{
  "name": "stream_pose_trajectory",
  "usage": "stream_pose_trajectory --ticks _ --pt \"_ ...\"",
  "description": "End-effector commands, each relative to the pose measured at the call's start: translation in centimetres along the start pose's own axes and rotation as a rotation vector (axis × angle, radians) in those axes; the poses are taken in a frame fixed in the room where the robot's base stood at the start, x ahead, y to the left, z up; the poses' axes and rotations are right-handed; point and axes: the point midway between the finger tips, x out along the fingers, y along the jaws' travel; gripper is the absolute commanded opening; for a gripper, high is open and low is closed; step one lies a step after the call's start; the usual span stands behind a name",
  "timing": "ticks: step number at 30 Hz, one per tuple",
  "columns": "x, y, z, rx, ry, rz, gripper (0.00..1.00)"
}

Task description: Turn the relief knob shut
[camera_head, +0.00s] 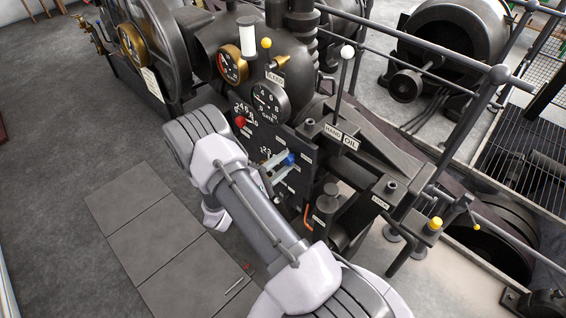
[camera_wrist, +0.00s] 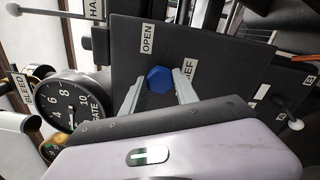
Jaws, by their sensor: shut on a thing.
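The relief knob is blue and faceted; in the wrist view the knob (camera_wrist: 159,79) sits between the two grey fingers of my gripper (camera_wrist: 158,84), in front of a dark panel. An "OPEN" label is on one side of it and a partly hidden label ending in "IEF" on the other. In the head view the blue knob (camera_head: 290,159) is on the black panel, with my gripper (camera_head: 284,163) reaching it from the left. My gripper is shut on the knob. My arm hides part of the panel's lower left in the head view.
The black panel (camera_head: 262,146) carries a red knob (camera_head: 240,121) and a gate gauge (camera_head: 267,100). A white-tipped lever (camera_head: 347,52) rises behind the "HAND OIL" label. An orange handle (camera_head: 307,217) is below. Railings and machinery stand at the right; open floor is at the left.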

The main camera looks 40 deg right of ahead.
Motion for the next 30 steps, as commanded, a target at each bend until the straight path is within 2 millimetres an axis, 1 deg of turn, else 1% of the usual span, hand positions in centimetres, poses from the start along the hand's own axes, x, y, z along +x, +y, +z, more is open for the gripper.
stream_pose_trajectory --ticks 6,12,27,28,30 --pt "-0.02 -0.07 0.05 -0.098 0.000 -0.001 0.00" --pt "-0.01 -0.08 0.04 -0.144 0.000 -0.001 0.00" --pt "-0.02 -0.10 0.03 -0.158 0.000 -0.001 0.00" --pt "-0.02 -0.09 0.03 -0.157 0.000 -0.001 0.42" --pt "-0.01 -0.08 0.02 -0.157 0.000 -0.001 0.55"
